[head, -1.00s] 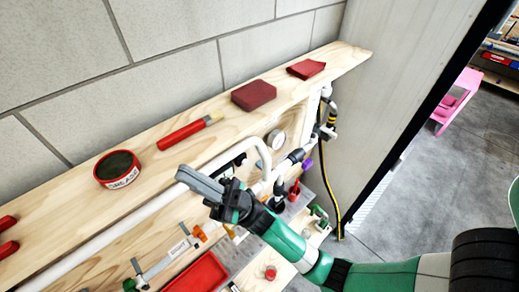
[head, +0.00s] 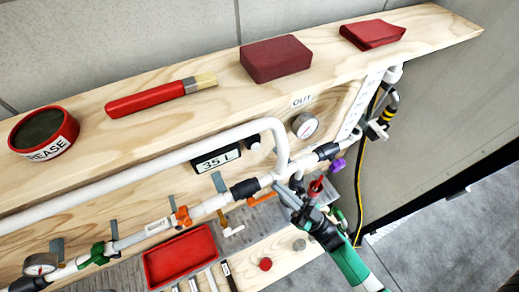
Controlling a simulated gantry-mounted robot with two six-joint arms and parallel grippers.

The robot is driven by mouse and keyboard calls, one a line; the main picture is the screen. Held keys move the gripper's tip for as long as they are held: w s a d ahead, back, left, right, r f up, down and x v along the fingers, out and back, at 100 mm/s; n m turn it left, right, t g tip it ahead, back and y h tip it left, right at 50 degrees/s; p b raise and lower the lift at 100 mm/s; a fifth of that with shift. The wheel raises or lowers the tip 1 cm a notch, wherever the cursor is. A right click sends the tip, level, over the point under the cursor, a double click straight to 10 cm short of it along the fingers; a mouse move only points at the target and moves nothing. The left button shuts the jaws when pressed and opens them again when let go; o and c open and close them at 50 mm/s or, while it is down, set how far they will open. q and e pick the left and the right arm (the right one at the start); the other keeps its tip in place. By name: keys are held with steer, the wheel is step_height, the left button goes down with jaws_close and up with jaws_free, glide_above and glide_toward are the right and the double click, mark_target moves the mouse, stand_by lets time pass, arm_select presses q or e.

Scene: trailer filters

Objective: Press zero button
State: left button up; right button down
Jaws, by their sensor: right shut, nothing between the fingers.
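A flow meter display (head: 216,158) reading "35 L" is on the wooden panel under the shelf, partly behind the white pipe. A small dark knob or button (head: 253,142) sits just right of the display; I cannot read any zero label on it. My right gripper (head: 283,189) is shut and empty. In the picture it is below and right of the display, by the lower white pipe and apart from the button. My left gripper is not in view.
The white pipe (head: 130,174) bends down right of the display. A red tray (head: 180,255) is below.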

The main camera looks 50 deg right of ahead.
steer(key=shift+w+d, duration=0.1)
steer(key=b, duration=0.3)
glide_toward(254, 149)
steer(key=w+r, duration=0.1)
steer(key=w+a+r, duration=0.1)
steer(key=a+r, duration=0.1)
steer(key=r, duration=0.1)
steer(key=shift+w, duration=0.4)
steer(key=shift+w+d+r, duration=0.1)
steer(key=shift+w+d, duration=0.05)
steer(key=shift+w, duration=0.2)
stand_by(1.3)
steer(key=shift+w+d, duration=0.15)
steer(key=shift+w, duration=0.2)
steer(key=shift+w+d+f+b, duration=0.2)
steer(key=shift+f+b, duration=0.15)
steer(key=shift+b, duration=0.3)
stand_by(1.2)
